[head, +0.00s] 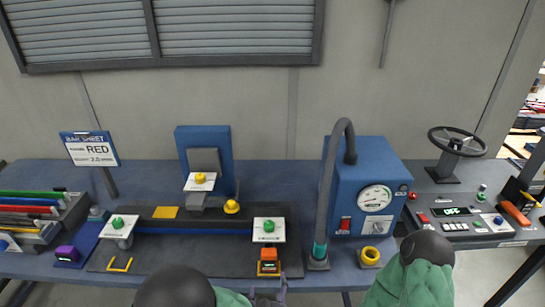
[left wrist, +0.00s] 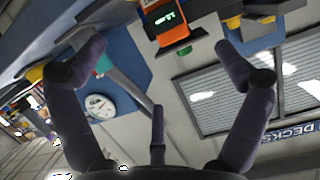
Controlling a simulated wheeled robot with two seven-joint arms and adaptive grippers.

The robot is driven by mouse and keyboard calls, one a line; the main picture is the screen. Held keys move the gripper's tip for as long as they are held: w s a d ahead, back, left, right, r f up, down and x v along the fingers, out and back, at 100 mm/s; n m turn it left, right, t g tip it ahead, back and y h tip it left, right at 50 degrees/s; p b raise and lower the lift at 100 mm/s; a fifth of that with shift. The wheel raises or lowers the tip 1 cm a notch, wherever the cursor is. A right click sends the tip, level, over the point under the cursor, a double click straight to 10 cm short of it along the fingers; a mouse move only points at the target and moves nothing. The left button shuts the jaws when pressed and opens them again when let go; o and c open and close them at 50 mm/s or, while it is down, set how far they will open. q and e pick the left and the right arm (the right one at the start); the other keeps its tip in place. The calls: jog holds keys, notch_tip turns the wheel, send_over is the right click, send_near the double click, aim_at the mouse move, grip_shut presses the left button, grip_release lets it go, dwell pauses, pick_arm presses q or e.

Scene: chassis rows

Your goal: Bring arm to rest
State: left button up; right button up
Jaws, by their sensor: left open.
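My left gripper (head: 268,295) shows in part at the bottom of the head view, just in front of the bench's front edge, below an orange device with a small display (head: 268,262). In the left wrist view the left gripper (left wrist: 160,55) has its dark fingers spread wide, with nothing between them. The orange device (left wrist: 172,36) shows beyond the fingers there, apart from them. My right arm (head: 408,283) shows as a green link with a black joint at the bottom of the head view. Its gripper is not visible.
A handwheel (head: 457,141) stands right. A yellow ring (head: 370,256) lies near the front edge.

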pick_arm(q)
jog(key=a+f+g, duration=0.3)
jog(key=f+g, duration=0.1)
jog(key=f, duration=0.5)
jog(key=s+a+f+g+h, duration=0.1)
jog(key=s+a+f+g, duration=0.1)
jog(key=s+f, duration=0.3)
jog(key=s+a+f+n+g+h, duration=0.1)
jog(key=s+a+f+g, duration=0.1)
jog(key=s+f+g, duration=0.2)
jog(key=s+a+f+n+g+h, duration=0.1)
jog(key=s+a+f+g+h, duration=0.1)
jog(key=s, duration=0.5)
notch_tip(320, 180, down, 4)
jog(key=shift+a+r+g, duration=0.1)
jog(key=shift+a+g, duration=0.35)
jog(key=shift+g, duration=0.65)
jog(key=shift+w, duration=0.1)
